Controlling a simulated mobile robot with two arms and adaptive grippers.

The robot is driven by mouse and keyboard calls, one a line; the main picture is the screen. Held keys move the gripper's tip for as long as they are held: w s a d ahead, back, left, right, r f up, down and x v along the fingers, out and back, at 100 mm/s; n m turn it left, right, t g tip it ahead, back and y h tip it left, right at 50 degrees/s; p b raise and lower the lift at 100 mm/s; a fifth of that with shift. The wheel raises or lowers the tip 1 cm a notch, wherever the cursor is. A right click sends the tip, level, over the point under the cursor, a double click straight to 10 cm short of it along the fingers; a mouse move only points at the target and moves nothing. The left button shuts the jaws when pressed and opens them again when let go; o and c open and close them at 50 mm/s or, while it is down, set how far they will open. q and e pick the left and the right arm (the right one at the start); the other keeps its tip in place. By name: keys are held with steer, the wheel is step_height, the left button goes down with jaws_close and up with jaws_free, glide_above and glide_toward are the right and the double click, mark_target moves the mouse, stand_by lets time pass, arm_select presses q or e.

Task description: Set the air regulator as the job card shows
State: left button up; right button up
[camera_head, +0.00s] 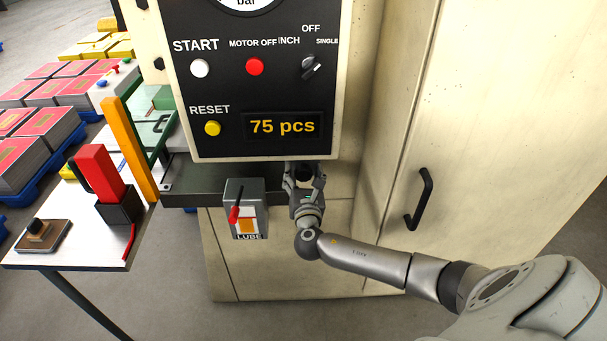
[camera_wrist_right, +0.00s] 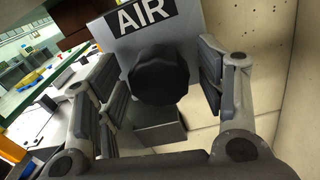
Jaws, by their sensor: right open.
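The air regulator (camera_wrist_right: 142,38) shows in the right wrist view as a grey box with an AIR label and a black lobed knob (camera_wrist_right: 160,75) on its face. My right gripper (camera_wrist_right: 162,85) is open, with one finger on each side of the knob and a visible gap on the left. Whether the right finger touches the knob I cannot tell. In the head view my right gripper (camera_head: 304,176) is just under the control panel, where a small part of the dark knob (camera_head: 303,172) shows between the fingers. A gauge marked bar (camera_head: 246,5) is cut off at the top edge. No job card is readable. My left gripper is out of view.
The control panel (camera_head: 285,85) has START, RESET and motor buttons, a selector (camera_head: 311,66) and a 75 pcs display (camera_head: 282,125). A LUBE box (camera_head: 246,208) with a red lever hangs left of my gripper. A cabinet (camera_head: 470,130) stands close on the right.

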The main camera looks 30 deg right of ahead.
steer(key=shift+c, duration=0.4)
steer(key=c, duration=1)
steer(key=shift+o, duration=0.2)
steer(key=shift+f+m+b, duration=0.2)
steer(key=shift+m+b, duration=0.6)
steer(key=shift+b, duration=0.05)
steer(key=m+b, duration=0.3)
steer(key=m, duration=0.1)
steer(key=shift+a+f, duration=0.1)
steer(key=m+b, duration=0.3)
steer(key=shift+m, duration=0.4)
steer(key=shift+r+m+b, duration=0.2)
steer(key=shift+m+b, duration=0.6)
steer(key=shift+m, duration=0.4)
